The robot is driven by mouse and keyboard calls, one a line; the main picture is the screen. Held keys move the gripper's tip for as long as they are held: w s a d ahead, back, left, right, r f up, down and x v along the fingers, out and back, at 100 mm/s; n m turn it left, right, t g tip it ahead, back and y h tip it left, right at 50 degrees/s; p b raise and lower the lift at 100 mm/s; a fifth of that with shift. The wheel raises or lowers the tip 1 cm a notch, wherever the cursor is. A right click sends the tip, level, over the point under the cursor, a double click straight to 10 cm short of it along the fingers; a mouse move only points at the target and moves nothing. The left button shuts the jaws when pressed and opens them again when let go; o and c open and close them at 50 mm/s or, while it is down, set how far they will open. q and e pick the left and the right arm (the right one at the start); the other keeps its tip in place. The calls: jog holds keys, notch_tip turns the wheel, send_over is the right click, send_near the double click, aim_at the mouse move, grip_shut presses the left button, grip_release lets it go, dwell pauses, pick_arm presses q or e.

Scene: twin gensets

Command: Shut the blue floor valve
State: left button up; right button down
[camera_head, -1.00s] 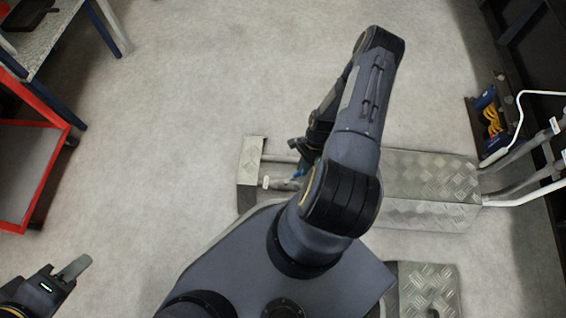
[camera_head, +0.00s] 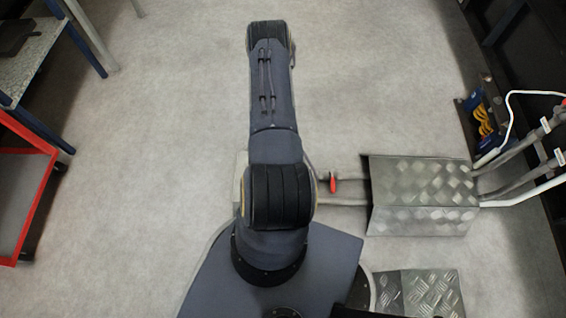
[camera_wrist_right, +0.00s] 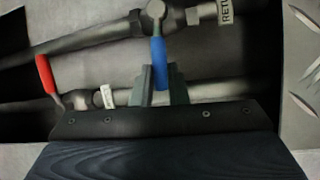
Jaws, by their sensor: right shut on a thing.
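The blue floor valve's handle (camera_wrist_right: 160,65) shows in the right wrist view. It hangs down from a metal hub on the upper pipe and lies roughly across that pipe. My right gripper (camera_wrist_right: 161,78) has a finger on each side of the handle and is shut on it. In the head view my right arm hides the blue valve and the right gripper. My left gripper is in neither view now.
A red valve handle (camera_head: 333,184) is close by, also seen in the wrist view (camera_wrist_right: 46,75). A tread-plate cover (camera_head: 420,185) spans the pipes on the right. A red cart (camera_head: 25,195) stands left. Open floor lies between.

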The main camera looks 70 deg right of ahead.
jog(key=shift+w+a+n, duration=0.1)
jog(key=shift+w+n, duration=0.2)
jog(key=shift+n, duration=0.1)
jog(key=shift+w, duration=0.1)
jog(key=c, duration=1.4)
grip_release()
jog(key=p+v, duration=0.3)
jog(key=v, duration=0.4)
jog(key=shift+w+r, duration=0.2)
jog(key=shift+r, duration=0.15)
